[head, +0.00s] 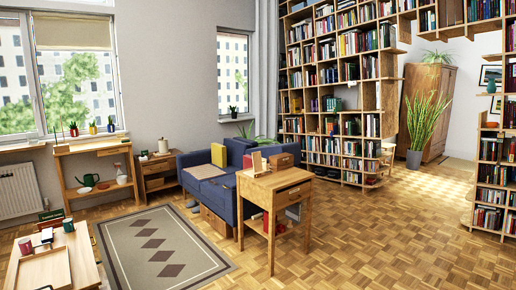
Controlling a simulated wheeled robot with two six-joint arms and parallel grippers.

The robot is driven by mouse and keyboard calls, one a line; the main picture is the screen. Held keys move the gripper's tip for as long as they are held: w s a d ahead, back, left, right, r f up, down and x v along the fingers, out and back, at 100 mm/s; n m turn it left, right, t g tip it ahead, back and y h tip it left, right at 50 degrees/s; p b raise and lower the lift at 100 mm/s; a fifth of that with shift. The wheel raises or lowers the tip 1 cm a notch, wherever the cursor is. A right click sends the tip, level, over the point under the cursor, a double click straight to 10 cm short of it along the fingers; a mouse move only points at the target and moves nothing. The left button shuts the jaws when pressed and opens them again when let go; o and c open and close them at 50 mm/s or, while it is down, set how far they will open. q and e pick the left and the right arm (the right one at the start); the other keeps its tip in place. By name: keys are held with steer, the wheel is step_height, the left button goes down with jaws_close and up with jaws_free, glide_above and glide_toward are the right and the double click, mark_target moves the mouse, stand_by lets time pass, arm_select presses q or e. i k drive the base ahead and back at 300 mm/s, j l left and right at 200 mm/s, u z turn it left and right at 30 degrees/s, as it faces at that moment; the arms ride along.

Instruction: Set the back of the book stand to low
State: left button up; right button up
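A small light-wood upright piece (258,163) stands on top of the wooden side table (274,183) in the middle of the head view. It may be the book stand, but it is too small and far away to be sure. The setting of its back cannot be told. A brown wooden box-like item (281,161) sits just right of it. Neither of my grippers is in view.
A blue sofa (222,187) stands behind the side table. A low table with a wooden tray (42,271) and mugs is at the lower left. A grey rug (160,247) lies between. Open parquet floor (380,235) spreads right, towards tall bookshelves (335,90).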

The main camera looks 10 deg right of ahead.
mark_target(256, 156)
steer(key=i+l, duration=0.25)
steer(key=i, duration=0.25)
steer(key=i+l, duration=0.3)
steer(key=i, duration=0.2)
steer(key=i+l, duration=0.25)
steer(key=i, duration=0.25)
steer(key=i+l+u, duration=0.1)
steer(key=i+l, duration=0.2)
steer(key=i, duration=0.15)
steer(key=i+l, duration=0.3)
steer(key=i, duration=0.2)
